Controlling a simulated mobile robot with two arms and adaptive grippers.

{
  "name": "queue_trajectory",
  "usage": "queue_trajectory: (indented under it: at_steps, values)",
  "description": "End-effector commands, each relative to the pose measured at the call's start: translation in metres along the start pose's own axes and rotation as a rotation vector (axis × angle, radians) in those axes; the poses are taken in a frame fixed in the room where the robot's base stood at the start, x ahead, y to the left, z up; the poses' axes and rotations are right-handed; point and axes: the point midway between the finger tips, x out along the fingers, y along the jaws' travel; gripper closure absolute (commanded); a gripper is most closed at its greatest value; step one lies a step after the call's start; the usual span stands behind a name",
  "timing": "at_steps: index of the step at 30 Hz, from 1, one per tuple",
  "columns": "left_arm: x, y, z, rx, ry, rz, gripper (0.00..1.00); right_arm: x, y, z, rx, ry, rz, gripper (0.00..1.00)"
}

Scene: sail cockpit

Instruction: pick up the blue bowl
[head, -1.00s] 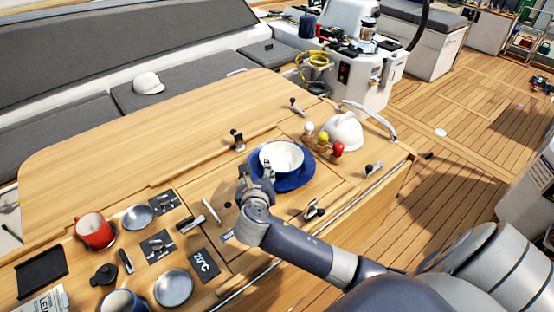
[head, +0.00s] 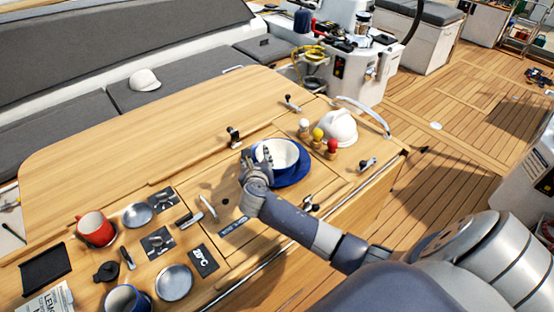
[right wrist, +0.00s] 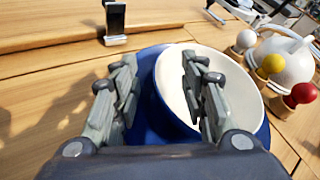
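The blue bowl (head: 286,152), white inside and blue outside, is on a blue plate (head: 303,177) on the wooden table. It also shows in the right wrist view (right wrist: 238,92). My right gripper (head: 261,158) is at the bowl's left side. In the right wrist view my right gripper (right wrist: 160,66) is open. One finger is over the bowl's white inside, the other is outside its left wall, and the rim lies between them. The fingers look apart from the wall, though contact low down is hidden. My left gripper is not in view.
A red mug (head: 96,229), metal dishes and a blue mug (head: 123,299) are at the lower left. The table's far middle is clear.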

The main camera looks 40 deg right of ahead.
Motion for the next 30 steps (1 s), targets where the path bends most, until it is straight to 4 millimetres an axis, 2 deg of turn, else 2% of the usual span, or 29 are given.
queue_trajectory:
  at_steps: [5,10,23,26,30]
  values:
    - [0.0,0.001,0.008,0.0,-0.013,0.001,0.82,0.0,0.0,0.0,0.0,0.0,0.0,0.62]
    - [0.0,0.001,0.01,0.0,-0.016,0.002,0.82,0.0,0.0,0.0,0.0,0.001,0.0,1.0]
    - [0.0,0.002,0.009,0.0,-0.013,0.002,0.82,-0.001,-0.001,0.004,0.0,-0.004,-0.001,1.0]
    - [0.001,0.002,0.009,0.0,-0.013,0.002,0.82,-0.004,-0.004,0.013,0.001,-0.005,-0.002,1.0]
    - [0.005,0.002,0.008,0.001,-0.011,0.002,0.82,-0.013,-0.012,0.035,0.003,-0.009,-0.002,1.0]
